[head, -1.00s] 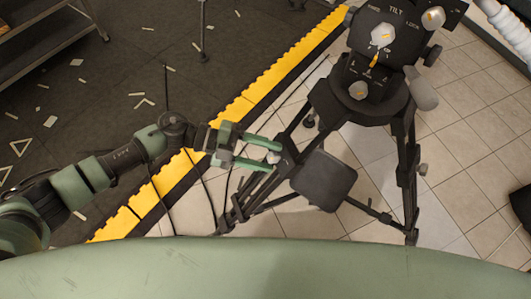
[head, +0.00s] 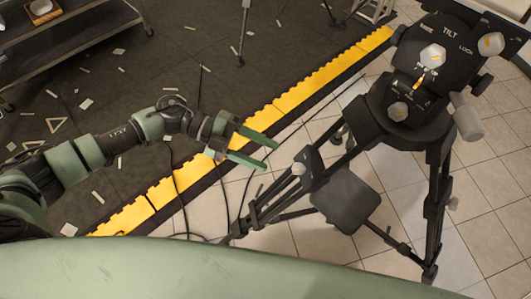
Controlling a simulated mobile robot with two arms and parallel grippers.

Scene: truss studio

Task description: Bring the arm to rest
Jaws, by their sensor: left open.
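My left arm comes in from the left in the head view. Its green-fingered left gripper (head: 268,154) is open, with nothing between the fingers. It hangs over the edge of the dark mat and the tiles, to the left of a black tripod (head: 440,190). A gap shows in the picture between the fingertips and the pale knob (head: 298,168) on the tripod's leg. My right gripper is not in view.
The tripod's head, marked TILT (head: 430,62), and its spread legs fill the right side. A yellow edge strip (head: 300,92) crosses the floor. Cables lie below the gripper. A shelf cart (head: 75,40) stands at upper left. Small scraps litter the mat.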

